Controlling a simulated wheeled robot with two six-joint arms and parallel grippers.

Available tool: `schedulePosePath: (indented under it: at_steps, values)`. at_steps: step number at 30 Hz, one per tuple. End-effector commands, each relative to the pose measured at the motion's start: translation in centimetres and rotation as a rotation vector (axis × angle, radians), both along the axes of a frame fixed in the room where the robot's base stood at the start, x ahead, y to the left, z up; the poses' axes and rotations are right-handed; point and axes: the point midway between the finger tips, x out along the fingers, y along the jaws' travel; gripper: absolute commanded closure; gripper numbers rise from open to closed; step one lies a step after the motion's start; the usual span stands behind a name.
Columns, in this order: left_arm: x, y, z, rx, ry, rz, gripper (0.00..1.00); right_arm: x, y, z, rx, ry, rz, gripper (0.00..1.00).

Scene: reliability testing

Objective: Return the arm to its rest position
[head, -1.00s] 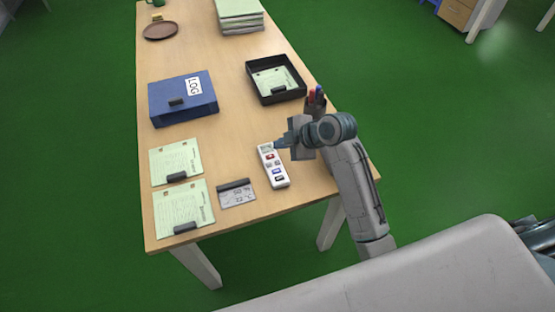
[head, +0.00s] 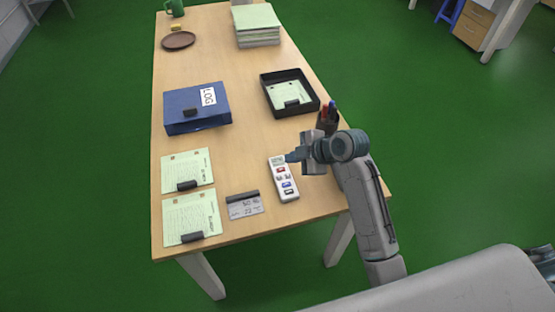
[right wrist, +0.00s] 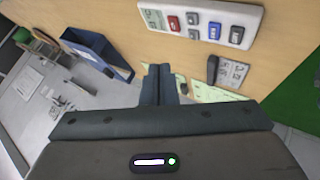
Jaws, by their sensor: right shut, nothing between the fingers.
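My right gripper (head: 290,157) is over the right side of the wooden table (head: 240,160), just above the top end of a white button panel (head: 284,181). In the right wrist view its two dark fingers (right wrist: 160,84) are closed together with nothing between them. The button panel (right wrist: 203,20) lies ahead of the fingertips there, with red, grey and blue buttons. I cannot tell whether the fingertips touch it. My right arm reaches in from the lower right. My left gripper is not in view.
A pen cup (head: 327,117) stands close behind my right gripper. A black tray (head: 290,93) with a paper, a blue LOG binder (head: 197,108), clipped sheets (head: 190,217) and a small grey display card (head: 244,205) lie on the table. Green floor is open to the right.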

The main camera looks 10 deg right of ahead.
Motion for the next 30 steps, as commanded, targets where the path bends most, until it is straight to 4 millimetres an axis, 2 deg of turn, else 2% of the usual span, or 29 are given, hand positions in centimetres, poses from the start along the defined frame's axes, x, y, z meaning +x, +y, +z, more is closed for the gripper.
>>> schedulePosePath:
  at_steps: [11, 14, 17, 20, 24, 27, 30]
  values:
    - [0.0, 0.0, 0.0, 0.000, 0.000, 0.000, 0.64, 0.0, 0.0, 0.0, 0.000, 0.000, 0.000, 1.00]
    - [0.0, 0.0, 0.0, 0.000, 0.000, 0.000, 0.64, -0.7, -0.2, -0.5, 0.001, 0.021, -0.023, 1.00]
    - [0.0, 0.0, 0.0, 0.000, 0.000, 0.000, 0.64, -3.0, -0.8, -2.0, 0.010, 0.092, -0.109, 1.00]
    - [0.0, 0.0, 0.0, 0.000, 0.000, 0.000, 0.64, -7.1, -2.1, -4.1, 0.025, 0.208, -0.276, 1.00]
    - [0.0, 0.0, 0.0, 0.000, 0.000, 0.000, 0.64, -14.0, -4.3, -6.4, 0.047, 0.370, -0.581, 1.00]
    - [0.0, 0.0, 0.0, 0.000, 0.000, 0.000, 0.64, -17.9, -5.6, -7.0, 0.063, 0.441, -0.767, 1.00]
    - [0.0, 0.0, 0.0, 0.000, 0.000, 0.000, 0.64, -20.9, -6.6, -7.2, 0.078, 0.484, -0.913, 1.00]
